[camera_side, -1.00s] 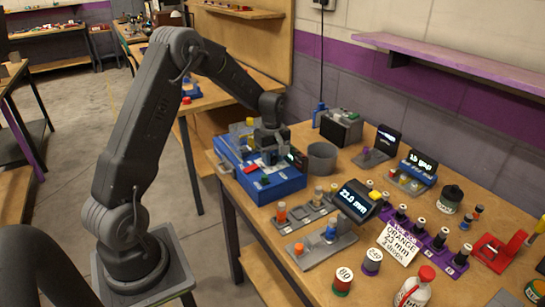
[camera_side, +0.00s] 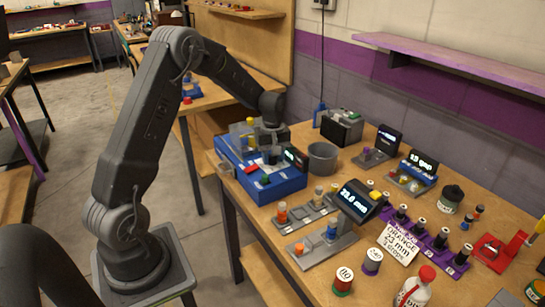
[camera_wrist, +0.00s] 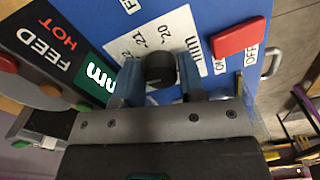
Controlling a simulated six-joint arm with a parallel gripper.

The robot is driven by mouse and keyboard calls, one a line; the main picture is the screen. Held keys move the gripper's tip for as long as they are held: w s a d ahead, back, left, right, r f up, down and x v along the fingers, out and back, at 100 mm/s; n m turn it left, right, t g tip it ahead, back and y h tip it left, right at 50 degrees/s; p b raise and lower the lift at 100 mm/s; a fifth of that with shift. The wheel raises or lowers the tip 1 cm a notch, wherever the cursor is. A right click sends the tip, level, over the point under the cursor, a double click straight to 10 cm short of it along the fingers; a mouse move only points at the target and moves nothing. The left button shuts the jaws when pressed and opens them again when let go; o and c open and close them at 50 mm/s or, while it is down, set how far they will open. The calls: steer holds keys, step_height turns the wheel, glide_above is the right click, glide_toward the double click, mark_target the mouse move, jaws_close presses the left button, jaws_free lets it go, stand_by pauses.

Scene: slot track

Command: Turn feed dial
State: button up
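The black dial knob (camera_wrist: 160,68) sits on the blue machine's top in the wrist view, beside a white scale plate (camera_wrist: 155,38) with numbers including 21 and "mm". My gripper (camera_wrist: 161,80) has one finger on each side of the knob, and the fingers appear to be closed on it. In the side view my gripper (camera_side: 270,150) points down onto the blue machine (camera_side: 283,186). The knob cannot be made out there.
A red switch (camera_wrist: 240,38) marked ON and OFF is close to the right of the knob. A panel labelled FEED and HOT (camera_wrist: 50,45) is to the left. A grey cup (camera_side: 322,158), a gauge with a lit display (camera_side: 358,200) and several spools stand on the bench.

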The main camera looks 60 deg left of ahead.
mark_target(273, 157)
steer(key=shift+o, duration=0.4)
steer(key=shift+r, duration=0.1)
step_height(273, 157, up, 14)
stand_by(0.4)
